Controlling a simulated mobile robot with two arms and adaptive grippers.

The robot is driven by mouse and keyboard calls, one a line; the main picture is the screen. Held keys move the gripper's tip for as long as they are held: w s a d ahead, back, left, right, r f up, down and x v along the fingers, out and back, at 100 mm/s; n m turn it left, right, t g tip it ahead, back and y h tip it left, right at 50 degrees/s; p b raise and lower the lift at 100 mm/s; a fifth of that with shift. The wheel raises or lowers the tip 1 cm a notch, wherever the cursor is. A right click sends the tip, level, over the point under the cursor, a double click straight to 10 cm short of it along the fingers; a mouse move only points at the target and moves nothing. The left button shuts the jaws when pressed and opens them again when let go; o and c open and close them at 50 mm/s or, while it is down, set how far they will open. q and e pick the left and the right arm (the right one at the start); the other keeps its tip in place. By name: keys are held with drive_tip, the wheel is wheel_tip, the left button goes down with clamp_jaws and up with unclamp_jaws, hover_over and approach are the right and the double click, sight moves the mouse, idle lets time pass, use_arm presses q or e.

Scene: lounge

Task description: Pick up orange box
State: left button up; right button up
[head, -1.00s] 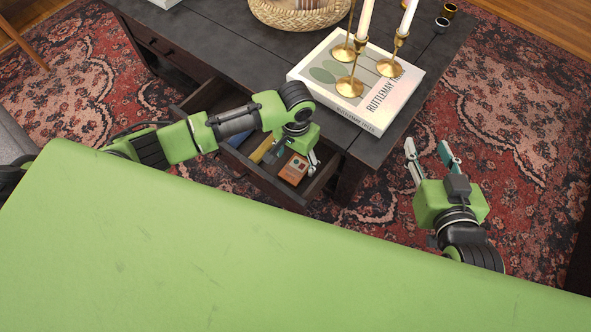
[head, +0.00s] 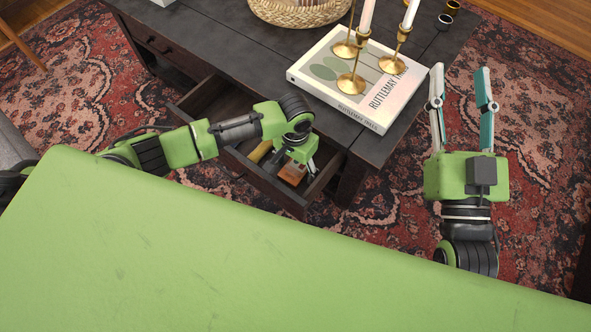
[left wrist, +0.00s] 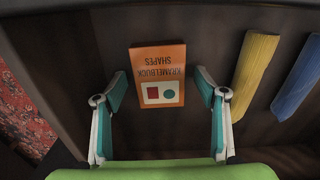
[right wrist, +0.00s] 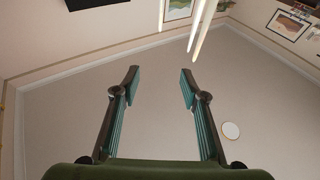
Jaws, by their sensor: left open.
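The orange box (left wrist: 158,62) lies in the open drawer (left wrist: 135,140), with its printed face towards the left wrist camera. In the head view the box (head: 292,174) is partly hidden by my left gripper (head: 300,168). My left gripper also shows in the left wrist view (left wrist: 160,92). It is open, with its fingers to either side of the box's near part; I cannot tell whether they touch it. My right gripper (head: 462,88) is open and empty, right of the table, fingers pointing away. It also shows in the right wrist view (right wrist: 158,85).
A yellow item (left wrist: 255,72) and a blue item (left wrist: 298,80) lie in the drawer right of the box in the left wrist view. The dark table (head: 225,50) carries a large book (head: 330,80), brass candlesticks (head: 352,82) and a woven basket (head: 300,14).

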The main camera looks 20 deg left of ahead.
use_arm(q)
drive_tip(key=c, duration=1.2)
drive_tip(key=shift+c, duration=0.2)
